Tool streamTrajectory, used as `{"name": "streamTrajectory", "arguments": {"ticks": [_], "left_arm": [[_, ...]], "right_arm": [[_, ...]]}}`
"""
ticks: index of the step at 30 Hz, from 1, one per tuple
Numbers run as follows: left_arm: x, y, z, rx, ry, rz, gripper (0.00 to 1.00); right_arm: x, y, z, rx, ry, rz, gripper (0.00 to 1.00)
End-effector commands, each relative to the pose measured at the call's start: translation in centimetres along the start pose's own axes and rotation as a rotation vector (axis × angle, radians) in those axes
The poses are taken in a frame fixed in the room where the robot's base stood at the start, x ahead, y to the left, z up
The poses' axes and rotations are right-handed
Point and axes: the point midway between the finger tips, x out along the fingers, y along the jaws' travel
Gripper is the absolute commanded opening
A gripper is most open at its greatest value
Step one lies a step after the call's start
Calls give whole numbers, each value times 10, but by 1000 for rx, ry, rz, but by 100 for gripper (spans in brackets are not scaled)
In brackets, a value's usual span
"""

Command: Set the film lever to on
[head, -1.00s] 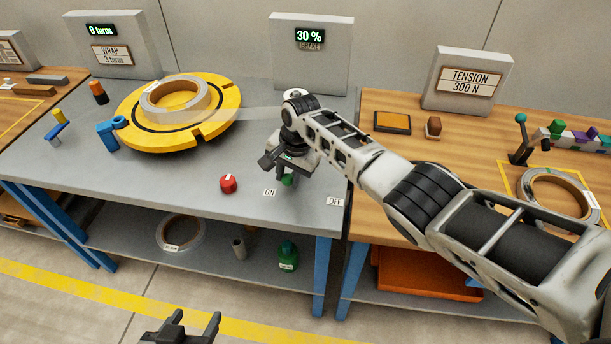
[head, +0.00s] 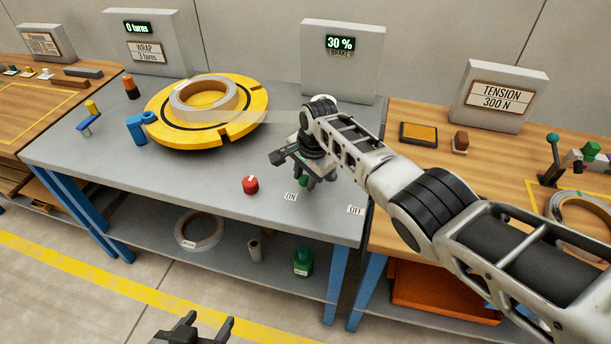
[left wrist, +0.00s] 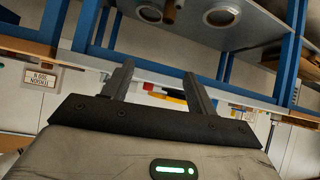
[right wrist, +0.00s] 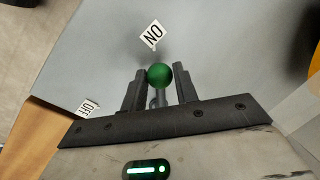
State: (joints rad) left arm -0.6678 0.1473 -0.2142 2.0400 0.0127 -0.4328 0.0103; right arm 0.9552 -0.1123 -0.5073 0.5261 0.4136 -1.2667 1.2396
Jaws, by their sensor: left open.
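The film lever has a green ball knob (head: 303,181), which also shows in the right wrist view (right wrist: 160,75). It stands at the grey table's front right, close to the ON label (head: 291,197) and farther from the OFF label (head: 355,210). My right gripper (head: 305,178) reaches down over it; in the right wrist view its fingers lie close on both sides of the knob, partly closed on it. The base of the lever is mostly hidden. My left gripper (head: 210,320) is open and empty, low in front of the table.
A red knob (head: 250,185) stands left of the ON label. The yellow turntable (head: 165,130) bears a coil (head: 238,97), with film stretching toward my right arm. A blue clamp-like part (head: 137,129) is beside it. The lower shelf holds a green bottle (head: 303,262).

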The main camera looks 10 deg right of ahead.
Motion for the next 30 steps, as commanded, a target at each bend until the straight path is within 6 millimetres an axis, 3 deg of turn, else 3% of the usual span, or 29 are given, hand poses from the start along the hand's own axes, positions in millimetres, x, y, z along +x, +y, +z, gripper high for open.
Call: {"name": "streamTrajectory", "arguments": {"ticks": [1,2,14,20,30], "left_arm": [[0,0,0,1,1,0,58],[0,0,-1,1,1,0,58],[-1,-1,-10,4,13,-1,58],[-8,-2,-14,8,2,-6,58],[-10,-4,-12,3,-7,-16,58]], "right_arm": [[-3,-3,-2,0,6,-10,42],[-3,-3,-2,0,6,-9,50],[-10,-2,-2,-1,3,-5,50],[-44,-2,-1,0,2,-7,50],[-122,-2,-2,0,5,-9,50]]}}
